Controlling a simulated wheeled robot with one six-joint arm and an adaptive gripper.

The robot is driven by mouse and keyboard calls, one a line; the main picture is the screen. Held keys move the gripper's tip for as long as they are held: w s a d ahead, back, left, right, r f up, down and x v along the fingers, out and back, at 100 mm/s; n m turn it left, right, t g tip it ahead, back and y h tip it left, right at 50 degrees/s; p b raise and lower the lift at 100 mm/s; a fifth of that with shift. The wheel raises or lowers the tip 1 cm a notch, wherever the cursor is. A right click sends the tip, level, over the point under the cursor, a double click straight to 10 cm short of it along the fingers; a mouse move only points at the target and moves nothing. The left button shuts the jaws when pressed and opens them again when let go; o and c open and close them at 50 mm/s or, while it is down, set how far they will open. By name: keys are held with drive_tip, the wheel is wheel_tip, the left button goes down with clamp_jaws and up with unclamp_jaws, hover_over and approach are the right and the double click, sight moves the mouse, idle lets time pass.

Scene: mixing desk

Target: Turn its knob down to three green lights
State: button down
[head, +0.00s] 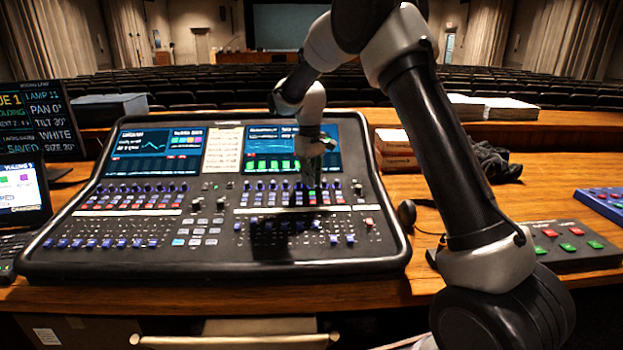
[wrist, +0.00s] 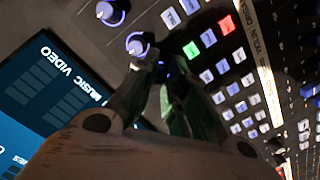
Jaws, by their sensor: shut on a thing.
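The mixing desk (head: 205,262) stands on the wooden table with rows of small blue-ringed knobs below its screens. My gripper (head: 312,184) reaches down onto the knob row under the right screen (head: 262,143). In the wrist view my gripper (wrist: 161,66) is shut on a knob, which its fingertips almost wholly hide. A neighbouring knob with a white cap and blue ring (wrist: 137,44) shows just beyond the left fingertip. Green bars (head: 283,165) light up along the bottom of the right screen; my arm covers part of that screen, so I cannot tell their full number.
Another ringed knob (wrist: 109,12) and lit green (wrist: 208,37) and red (wrist: 227,25) buttons lie close to the fingers. A button box (head: 570,243) and stacked books (head: 395,148) sit right of the desk.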

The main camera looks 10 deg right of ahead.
drive_tip(key=c, duration=1.7)
unclamp_jaws()
